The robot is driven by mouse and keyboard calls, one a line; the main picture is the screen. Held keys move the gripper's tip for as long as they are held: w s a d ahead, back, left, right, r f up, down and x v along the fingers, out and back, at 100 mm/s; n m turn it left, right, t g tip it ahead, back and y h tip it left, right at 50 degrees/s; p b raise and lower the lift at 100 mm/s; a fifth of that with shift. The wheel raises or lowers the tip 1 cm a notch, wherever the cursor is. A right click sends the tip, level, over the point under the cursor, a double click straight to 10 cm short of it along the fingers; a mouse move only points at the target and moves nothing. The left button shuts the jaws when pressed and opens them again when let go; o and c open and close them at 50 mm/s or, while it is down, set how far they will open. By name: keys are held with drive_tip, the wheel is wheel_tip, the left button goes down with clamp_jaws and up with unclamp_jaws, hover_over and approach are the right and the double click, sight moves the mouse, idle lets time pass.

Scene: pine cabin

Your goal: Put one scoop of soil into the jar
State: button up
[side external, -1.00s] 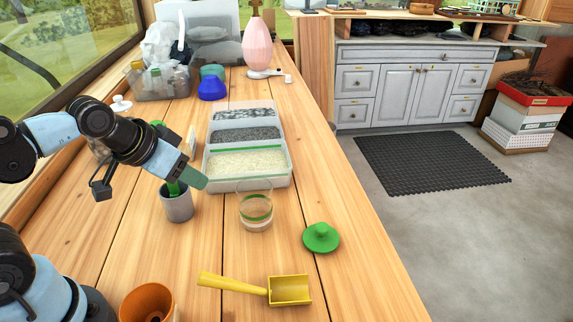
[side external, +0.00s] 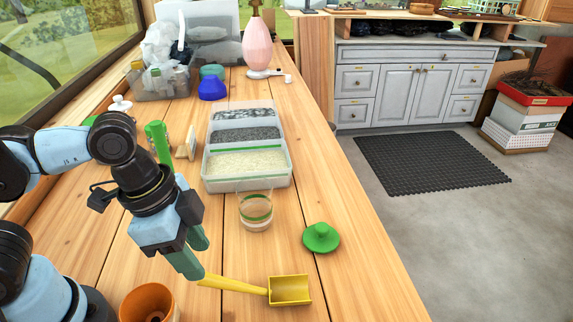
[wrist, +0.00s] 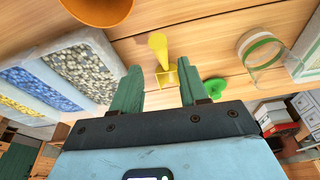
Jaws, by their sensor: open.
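The yellow scoop (side external: 289,290) lies on the bench, its handle (side external: 235,285) pointing left. My gripper (side external: 196,258) is open and empty, fingers pointing down near the handle's left end; I cannot tell whether a finger touches it. In the wrist view the scoop (wrist: 159,45) shows beyond the gap between my fingers (wrist: 160,76). The clear jar (side external: 256,222) with a green band stands uncovered behind the scoop; it also shows in the wrist view (wrist: 262,70). Its green lid (side external: 321,237) lies to its right. A tray (side external: 248,185) holds pale and grey granular fills; I cannot tell which is soil.
An orange pot (side external: 147,303) stands left of the scoop. A green upright object (side external: 158,142) and a pale block (side external: 187,142) stand behind my gripper. The wrist view also shows a tray of pebbles (wrist: 85,65). Bench right of the lid is clear.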

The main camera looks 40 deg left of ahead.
sight(211, 275)
drive_tip(key=shift+x, duration=3.2)
drive_tip(key=shift+c, duration=0.7)
clamp_jaws()
drive_tip(key=shift+r, duration=3)
